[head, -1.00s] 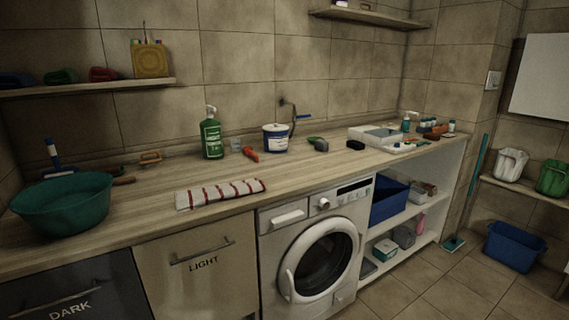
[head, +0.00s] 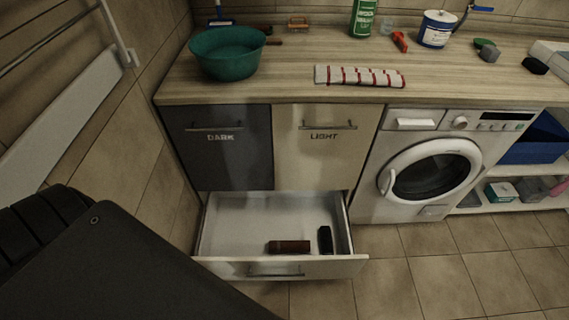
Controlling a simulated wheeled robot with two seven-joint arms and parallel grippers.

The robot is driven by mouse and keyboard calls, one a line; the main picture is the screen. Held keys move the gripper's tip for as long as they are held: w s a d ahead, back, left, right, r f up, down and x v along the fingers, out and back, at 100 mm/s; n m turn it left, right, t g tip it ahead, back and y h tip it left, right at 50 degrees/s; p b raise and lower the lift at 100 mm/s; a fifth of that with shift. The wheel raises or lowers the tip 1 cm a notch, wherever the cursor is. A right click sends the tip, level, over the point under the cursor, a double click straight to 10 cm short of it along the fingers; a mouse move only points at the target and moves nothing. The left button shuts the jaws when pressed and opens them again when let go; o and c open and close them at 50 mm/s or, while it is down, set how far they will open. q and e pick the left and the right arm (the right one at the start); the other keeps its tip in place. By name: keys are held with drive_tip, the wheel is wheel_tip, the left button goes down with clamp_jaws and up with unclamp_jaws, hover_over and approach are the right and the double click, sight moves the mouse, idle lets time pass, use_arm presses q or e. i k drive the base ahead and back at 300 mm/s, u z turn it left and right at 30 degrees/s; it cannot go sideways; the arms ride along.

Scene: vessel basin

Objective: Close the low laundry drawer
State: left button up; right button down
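The low drawer (head: 225,266) stands pulled out below the DARK door (head: 225,160) and the LIGHT door (head: 318,165). It has a white inside, a pale front and a bar handle (head: 275,272). A brown block-like item (head: 289,247) and a black item (head: 325,240) lie inside near its front. Neither of my grippers shows in the head view. A large dark shape fills the lower left and hides the floor there.
The washing machine (head: 430,172) stands right of the drawer, with a small gap beside the drawer. Tiled floor (head: 450,270) is clear in front of the machine. A tiled wall (head: 130,140) bounds the left side. A teal basin (head: 228,55) and striped cloth (head: 360,77) rest on the counter.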

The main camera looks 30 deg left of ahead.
sight(239, 226)
drive_tip(key=u, duration=1.45)
drive_tip(key=k, duration=1.7)
drive_tip(key=z, duration=0.6)
drive_tip(key=i, duration=0.95)
drive_tip(key=z, duration=1.05)
